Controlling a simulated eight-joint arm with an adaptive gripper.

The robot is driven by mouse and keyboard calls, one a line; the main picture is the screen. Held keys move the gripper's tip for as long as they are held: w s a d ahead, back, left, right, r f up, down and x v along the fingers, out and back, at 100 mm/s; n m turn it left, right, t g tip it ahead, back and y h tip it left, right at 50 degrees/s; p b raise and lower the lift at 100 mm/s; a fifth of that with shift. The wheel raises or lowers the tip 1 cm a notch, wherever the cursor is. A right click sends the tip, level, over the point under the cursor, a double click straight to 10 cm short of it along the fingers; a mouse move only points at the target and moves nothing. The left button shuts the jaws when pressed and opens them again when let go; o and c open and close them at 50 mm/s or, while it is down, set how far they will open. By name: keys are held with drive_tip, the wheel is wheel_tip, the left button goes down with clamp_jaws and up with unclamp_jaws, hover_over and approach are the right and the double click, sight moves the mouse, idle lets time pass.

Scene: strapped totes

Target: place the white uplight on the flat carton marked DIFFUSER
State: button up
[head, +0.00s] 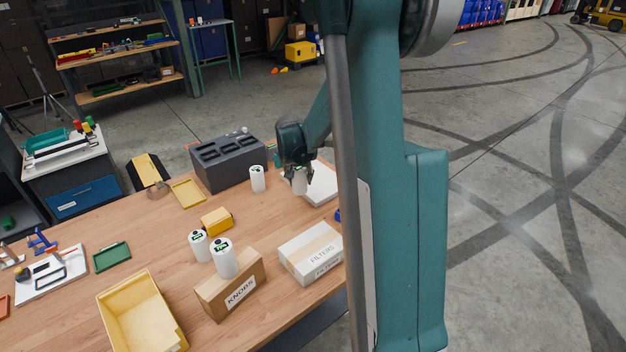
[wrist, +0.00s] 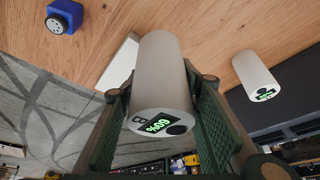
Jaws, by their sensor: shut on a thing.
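My gripper (head: 297,180) is shut on a white uplight (head: 300,184), a white cylinder held upright. In the wrist view the uplight (wrist: 160,75) sits between both finger pads, its green display facing the camera. A flat white carton (head: 321,190) lies beneath and beside it at the bench's far right; a corner of the carton (wrist: 120,62) shows behind the uplight in the wrist view. No marking on this carton is readable. My gripper and arm hide part of it. I cannot tell whether the uplight touches it.
Another white cylinder (head: 257,179) stands left of my gripper, before a dark grey slotted box (head: 230,160). A FILTERS carton (head: 311,252) and blue object (wrist: 64,16) are nearby.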

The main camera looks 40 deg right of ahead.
drive_tip(key=w+d+r+p, duration=0.1)
drive_tip(key=w+d, duration=0.4)
drive_tip(key=d, duration=0.3)
drive_tip(key=w+d+r+m+p, duration=0.1)
drive_tip(key=w+d, duration=0.3)
drive_tip(key=d, duration=0.3)
drive_tip(key=shift+w+d+r+p, duration=0.3)
drive_tip(key=shift+w+d+r, duration=0.05)
drive_tip(key=shift+w+d, duration=0.05)
drive_tip(key=shift+f, duration=0.1)
approach(318, 172)
drive_tip(key=shift+w+d+f, duration=0.25)
drive_tip(key=shift+w+d, duration=0.35)
drive_tip(key=shift+f, duration=0.1)
drive_tip(key=shift+f, duration=1.75)
drive_tip(key=shift+f, duration=0.2)
drive_tip(key=o, duration=1.2)
